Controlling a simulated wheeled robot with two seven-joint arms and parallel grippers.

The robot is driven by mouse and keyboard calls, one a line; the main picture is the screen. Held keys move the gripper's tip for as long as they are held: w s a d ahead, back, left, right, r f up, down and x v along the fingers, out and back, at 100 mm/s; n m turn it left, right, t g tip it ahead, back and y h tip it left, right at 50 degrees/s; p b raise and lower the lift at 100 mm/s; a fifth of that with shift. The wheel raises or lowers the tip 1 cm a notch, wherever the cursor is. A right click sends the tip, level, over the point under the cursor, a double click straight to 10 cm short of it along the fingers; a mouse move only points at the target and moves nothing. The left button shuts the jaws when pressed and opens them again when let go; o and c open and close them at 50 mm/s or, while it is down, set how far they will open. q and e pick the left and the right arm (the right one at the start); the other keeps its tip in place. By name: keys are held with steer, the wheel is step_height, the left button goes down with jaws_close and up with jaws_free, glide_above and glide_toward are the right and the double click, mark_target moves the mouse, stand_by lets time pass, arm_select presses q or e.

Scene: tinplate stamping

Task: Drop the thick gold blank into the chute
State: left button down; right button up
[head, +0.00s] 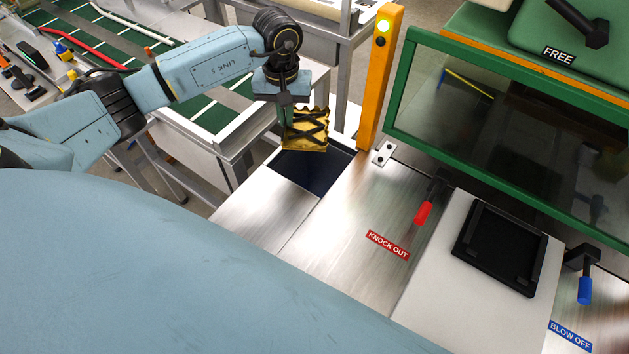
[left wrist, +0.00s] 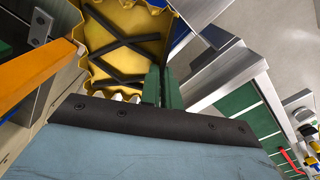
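The gold blank (head: 310,145) has a wavy edge and a black crossed pattern on its face. It hangs tilted steeply from my left gripper (head: 287,112), over the back part of the dark chute opening (head: 312,172) in the metal deck. In the left wrist view, the green fingers of my left gripper (left wrist: 161,88) close together at the edge of the gold blank (left wrist: 108,22). The blank appears above the opening, not inside it; the exact gap is hard to tell. Its thickness cannot be judged. My right gripper is out of view.
An orange post (head: 378,85) with a lit yellow lamp stands right of the opening. A green-framed guard (head: 400,85), red knock-out lever (head: 423,213), black tray (head: 500,245) and blue blow-off lever (head: 585,290) lie further right. A white-edged conveyor (head: 245,130) is at left.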

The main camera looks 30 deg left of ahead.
arm_select(q)
steer(key=shift+w+f+b, duration=0.1)
steer(key=shift+f+b, duration=0.6)
steer(key=shift+f, duration=1.15)
steer(key=c, duration=1.6)
jaws_free()
steer(key=shift+o, duration=0.2)
steer(key=shift+r, duration=0.1)
step_height(320, 180, up, 13)
steer(key=shift+r, duration=0.15)
